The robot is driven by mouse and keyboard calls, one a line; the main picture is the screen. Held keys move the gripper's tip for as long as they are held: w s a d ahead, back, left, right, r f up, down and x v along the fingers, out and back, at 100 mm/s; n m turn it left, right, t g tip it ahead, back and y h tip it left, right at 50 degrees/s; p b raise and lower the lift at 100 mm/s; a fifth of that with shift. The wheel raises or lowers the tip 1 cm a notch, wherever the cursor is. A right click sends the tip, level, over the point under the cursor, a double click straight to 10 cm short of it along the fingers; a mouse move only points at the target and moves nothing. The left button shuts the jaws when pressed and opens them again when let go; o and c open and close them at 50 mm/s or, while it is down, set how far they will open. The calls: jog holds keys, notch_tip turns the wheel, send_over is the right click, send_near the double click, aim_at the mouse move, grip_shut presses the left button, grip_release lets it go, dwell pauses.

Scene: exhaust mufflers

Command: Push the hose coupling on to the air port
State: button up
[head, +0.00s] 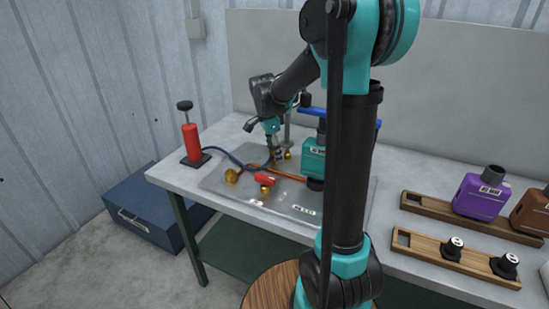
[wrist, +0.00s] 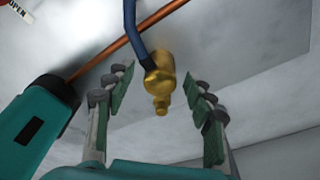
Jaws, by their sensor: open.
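In the wrist view a brass hose coupling (wrist: 160,78), with a blue hose (wrist: 131,25) joined to it, lies between the fingers of my gripper (wrist: 161,84). My gripper is open, with a gap visible on both sides of the coupling. In the head view my gripper (head: 274,157) points down over the metal plate (head: 217,182), and the blue hose (head: 222,152) runs to it from a red hand pump (head: 192,143). The gripper hides the coupling in the head view.
A copper pipe (wrist: 125,42) passes close behind the coupling. A teal canister (head: 313,160) stands right of my gripper, and a red handle (head: 265,180) lies in front. Wooden racks (head: 455,257) and a purple canister (head: 481,196) are at the right. The table's front left is clear.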

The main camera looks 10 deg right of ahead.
jog(key=c, duration=1.2)
jog(key=shift+o, duration=0.2)
jog(key=shift+r, duration=0.15)
notch_tip(320, 180, up, 20)
